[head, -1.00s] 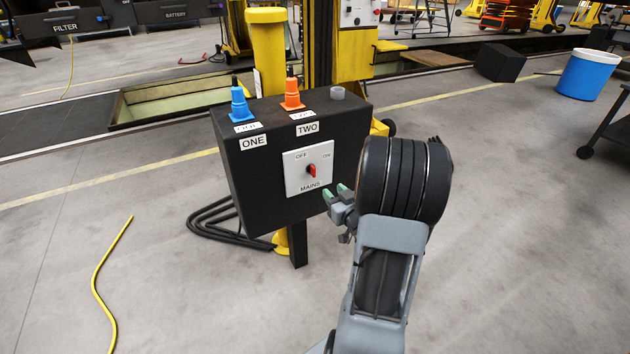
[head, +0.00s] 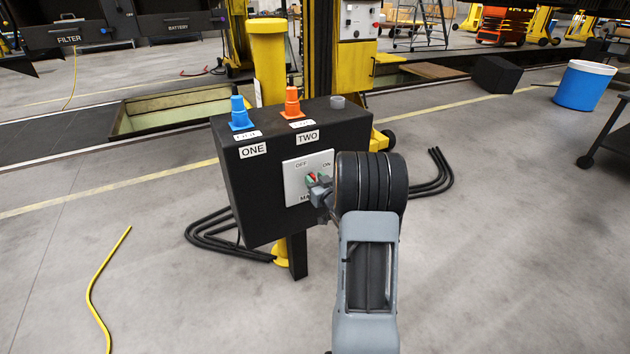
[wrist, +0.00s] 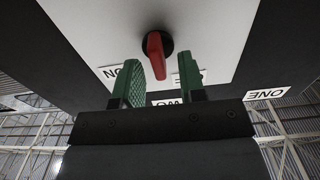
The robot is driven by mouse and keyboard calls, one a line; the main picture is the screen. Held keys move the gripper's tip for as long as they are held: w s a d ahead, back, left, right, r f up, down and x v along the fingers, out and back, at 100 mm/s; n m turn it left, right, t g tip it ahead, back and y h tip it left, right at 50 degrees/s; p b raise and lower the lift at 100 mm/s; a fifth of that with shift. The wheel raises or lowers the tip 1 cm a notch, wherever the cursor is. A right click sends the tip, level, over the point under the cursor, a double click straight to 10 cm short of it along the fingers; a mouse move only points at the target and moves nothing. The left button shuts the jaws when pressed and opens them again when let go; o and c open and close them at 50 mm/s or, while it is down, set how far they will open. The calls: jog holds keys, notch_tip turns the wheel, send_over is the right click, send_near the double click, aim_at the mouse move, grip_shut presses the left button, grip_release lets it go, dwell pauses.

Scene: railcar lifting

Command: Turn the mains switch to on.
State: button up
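The mains switch is a small red knob (wrist: 155,55) on a white plate (head: 293,184) marked OFF, ON and MAINS. The plate is on the front of a black box (head: 237,190). My gripper (head: 314,182) is at the plate and partly covers the knob and the MAINS label in the head view. In the wrist view, which is upside down, my gripper (wrist: 160,66) has its two green fingers apart.
A blue plug (head: 239,112) and an orange plug (head: 292,102) stand on the box top above labels ONE and TWO. A yellow post (head: 267,60) rises behind. Black cables (head: 205,235) lie on the floor beside the box. The floor in front is clear except for a yellow cable (head: 98,285).

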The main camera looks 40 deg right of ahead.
jog(key=shift+w, duration=0.3)
grip_shut()
dwell(0.3)
